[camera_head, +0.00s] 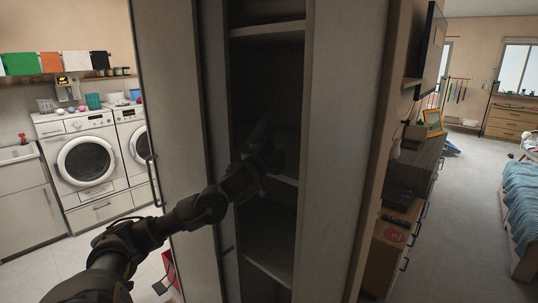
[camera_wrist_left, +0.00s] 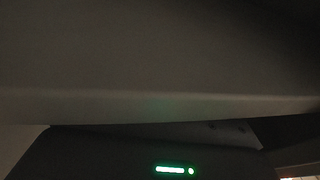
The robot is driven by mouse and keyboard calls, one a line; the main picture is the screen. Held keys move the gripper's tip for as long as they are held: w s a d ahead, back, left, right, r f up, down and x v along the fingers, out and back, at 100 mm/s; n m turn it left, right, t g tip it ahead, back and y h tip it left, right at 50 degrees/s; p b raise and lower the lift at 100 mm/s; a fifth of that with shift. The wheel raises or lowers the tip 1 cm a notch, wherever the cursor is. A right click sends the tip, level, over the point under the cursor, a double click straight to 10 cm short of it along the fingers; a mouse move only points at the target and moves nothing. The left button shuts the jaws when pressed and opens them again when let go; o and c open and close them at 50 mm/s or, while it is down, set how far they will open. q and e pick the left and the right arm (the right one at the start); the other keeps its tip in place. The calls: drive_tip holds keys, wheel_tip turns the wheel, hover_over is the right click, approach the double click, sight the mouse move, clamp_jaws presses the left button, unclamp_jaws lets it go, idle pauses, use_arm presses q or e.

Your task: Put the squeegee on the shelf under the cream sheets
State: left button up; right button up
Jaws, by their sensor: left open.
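My left arm reaches into a tall, dark, open cabinet in the head view. Its gripper (camera_head: 264,152) is at a middle shelf (camera_head: 284,180), in deep shade, and is open. A dim, pale, slanted shape (camera_head: 259,131) shows just above the gripper; I cannot tell if it is the squeegee or part of my gripper. I cannot make out the cream sheets. In the left wrist view a dark board with a paler front edge (camera_wrist_left: 160,97) fills most of the picture, very close; no squeegee is visible there. My right gripper is out of view.
The cabinet has an upper shelf (camera_head: 268,29) and a lower shelf (camera_head: 268,270). Its pale door (camera_head: 170,100) stands left of the opening. Washing machines (camera_head: 85,160) are at the left. A drawer unit (camera_head: 415,170) stands right, with open floor beyond.

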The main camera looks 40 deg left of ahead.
use_arm(q)
drive_tip(key=b+v, duration=0.4)
drive_tip(key=v, duration=0.8)
drive_tip(key=shift+o, duration=0.4)
drive_tip(key=shift+w, duration=0.1)
